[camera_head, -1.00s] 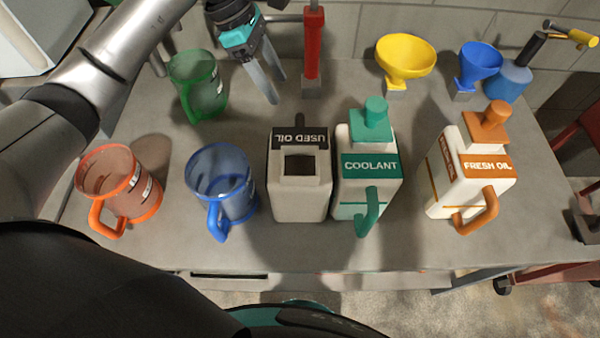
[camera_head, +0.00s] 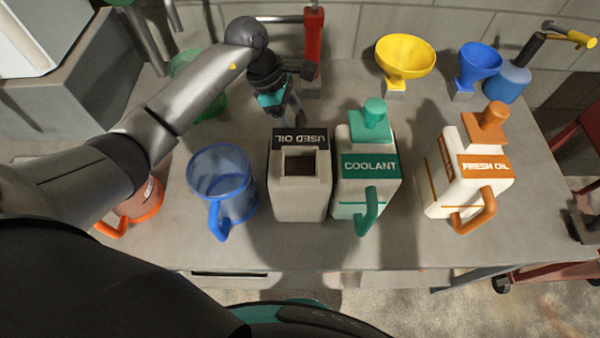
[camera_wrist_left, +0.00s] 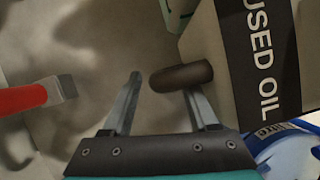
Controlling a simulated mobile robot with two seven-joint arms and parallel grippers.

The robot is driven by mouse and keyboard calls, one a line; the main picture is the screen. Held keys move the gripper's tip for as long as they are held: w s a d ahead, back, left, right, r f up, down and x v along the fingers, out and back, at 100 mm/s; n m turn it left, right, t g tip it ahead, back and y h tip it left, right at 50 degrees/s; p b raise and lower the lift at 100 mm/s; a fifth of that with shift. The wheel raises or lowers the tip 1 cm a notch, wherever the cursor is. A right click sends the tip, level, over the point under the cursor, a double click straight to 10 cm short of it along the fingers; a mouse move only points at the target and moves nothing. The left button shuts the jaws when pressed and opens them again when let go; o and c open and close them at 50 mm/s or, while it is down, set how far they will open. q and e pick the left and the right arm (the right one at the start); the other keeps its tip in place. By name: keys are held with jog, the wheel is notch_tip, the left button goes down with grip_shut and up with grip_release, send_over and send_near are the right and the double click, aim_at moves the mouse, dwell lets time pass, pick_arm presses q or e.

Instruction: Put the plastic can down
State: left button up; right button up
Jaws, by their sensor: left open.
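The grey plastic can labelled USED OIL (camera_head: 300,197) stands upright on the bench, with an opening in its top. Its black label (camera_wrist_left: 258,60) also shows in the left wrist view. My left gripper (camera_head: 285,118) is just behind this can, low and open. In the left wrist view a dark stub handle (camera_wrist_left: 180,77) of the can lies by the right fingertip, close to the gap between the open fingers (camera_wrist_left: 165,88); I cannot tell whether they touch. The white COOLANT can (camera_head: 370,165) and the FRESH OIL can (camera_head: 484,166) stand to the right. My right gripper is out of view.
A blue jug (camera_head: 222,180) stands close left of the can. An orange jug (camera_head: 146,200) and a green jug (camera_head: 212,103) are partly behind my left arm. A red post (camera_head: 313,45) stands behind my gripper. Yellow (camera_head: 405,60) and blue (camera_head: 478,65) funnels are at the back right.

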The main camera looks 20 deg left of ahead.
pick_arm(q)
jog(key=shift+c, duration=0.2)
grip_shut()
dwell(1.1)
